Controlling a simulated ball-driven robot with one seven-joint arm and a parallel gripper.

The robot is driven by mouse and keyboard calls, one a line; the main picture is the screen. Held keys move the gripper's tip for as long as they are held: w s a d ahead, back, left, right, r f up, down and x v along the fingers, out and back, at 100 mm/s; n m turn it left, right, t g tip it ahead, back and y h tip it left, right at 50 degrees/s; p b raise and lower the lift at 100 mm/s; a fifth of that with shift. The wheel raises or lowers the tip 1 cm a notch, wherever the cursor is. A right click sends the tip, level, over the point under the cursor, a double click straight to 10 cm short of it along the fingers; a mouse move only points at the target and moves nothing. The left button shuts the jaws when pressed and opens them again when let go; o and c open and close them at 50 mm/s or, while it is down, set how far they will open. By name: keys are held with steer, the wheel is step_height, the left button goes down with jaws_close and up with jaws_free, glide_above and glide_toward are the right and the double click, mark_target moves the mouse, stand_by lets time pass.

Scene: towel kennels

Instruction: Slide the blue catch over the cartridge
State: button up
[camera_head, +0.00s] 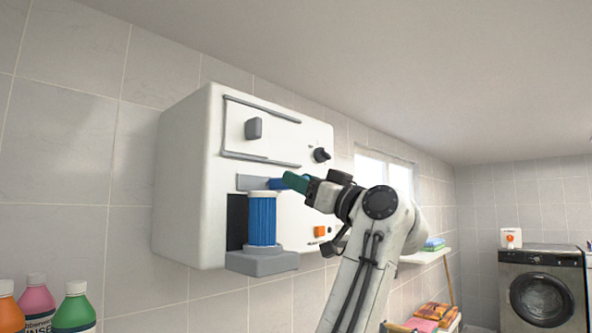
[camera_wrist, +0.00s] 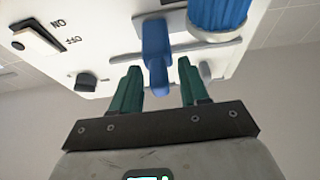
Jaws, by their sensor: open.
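The blue cartridge (camera_head: 262,218) stands upright on the grey ledge of a white wall unit in the head view. Its ribbed side also shows at the top of the wrist view (camera_wrist: 219,14). The blue catch (camera_wrist: 156,55) sits on a grey plate beside the cartridge; in the head view it (camera_head: 277,183) is partly hidden by my gripper. My gripper (camera_wrist: 158,73) is open, its green fingers on either side of the catch's handle with gaps visible. In the head view my gripper (camera_head: 295,182) reaches the unit from the right.
The white unit (camera_head: 185,180) carries a grey latch (camera_head: 253,128), a black knob (camera_head: 321,155) and an orange button (camera_head: 320,231). Bottles (camera_head: 75,308) stand at lower left.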

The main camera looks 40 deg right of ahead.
steer(key=shift+p+x, duration=0.3)
steer(key=shift+x, duration=0.85)
steer(key=shift+c, duration=0.4)
jaws_close()
steer(key=shift+a+f, duration=0.1)
